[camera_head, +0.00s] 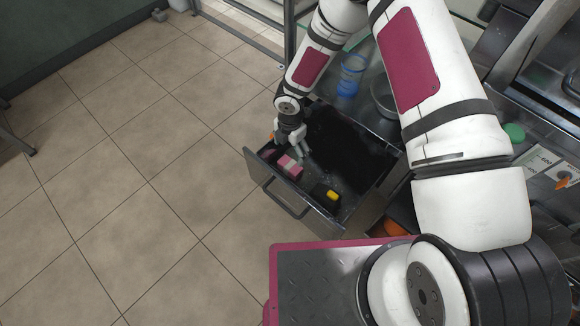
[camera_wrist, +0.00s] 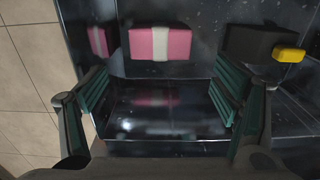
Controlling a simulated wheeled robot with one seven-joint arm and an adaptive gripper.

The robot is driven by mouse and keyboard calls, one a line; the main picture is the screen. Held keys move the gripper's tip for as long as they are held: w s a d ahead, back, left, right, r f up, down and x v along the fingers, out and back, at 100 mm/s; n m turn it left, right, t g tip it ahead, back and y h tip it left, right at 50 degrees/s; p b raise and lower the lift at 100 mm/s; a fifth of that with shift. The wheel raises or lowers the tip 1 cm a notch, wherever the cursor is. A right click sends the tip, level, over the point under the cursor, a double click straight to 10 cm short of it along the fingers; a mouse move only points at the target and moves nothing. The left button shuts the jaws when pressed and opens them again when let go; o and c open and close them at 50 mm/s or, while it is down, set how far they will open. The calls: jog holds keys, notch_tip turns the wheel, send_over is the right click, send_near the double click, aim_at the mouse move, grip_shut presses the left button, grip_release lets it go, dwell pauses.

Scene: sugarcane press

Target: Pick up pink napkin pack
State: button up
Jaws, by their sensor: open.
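The pink napkin pack (camera_head: 290,167) with a pale band lies in the open drawer (camera_head: 310,214), near its front wall. In the wrist view the pink napkin pack (camera_wrist: 160,43) is at the top centre, beyond the fingertips. My gripper (camera_head: 292,143) is low over the drawer, close to the pack. Its two green-padded fingers (camera_wrist: 160,93) are spread wide, with nothing between them but the dark drawer surface. I cannot tell from these views how high the fingers are above the drawer floor.
A black item with a yellow part (camera_head: 332,195) lies to the right in the drawer; its yellow part (camera_wrist: 289,54) also shows in the wrist view. The drawer walls enclose the space. A blue container (camera_head: 351,75) stands behind. Tiled floor at left is clear.

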aim_at(290, 165)
notch_tip(290, 165, down, 11)
jog(key=b, duration=0.3)
jog(key=shift+c, duration=0.6)
jog(key=c, duration=0.7)
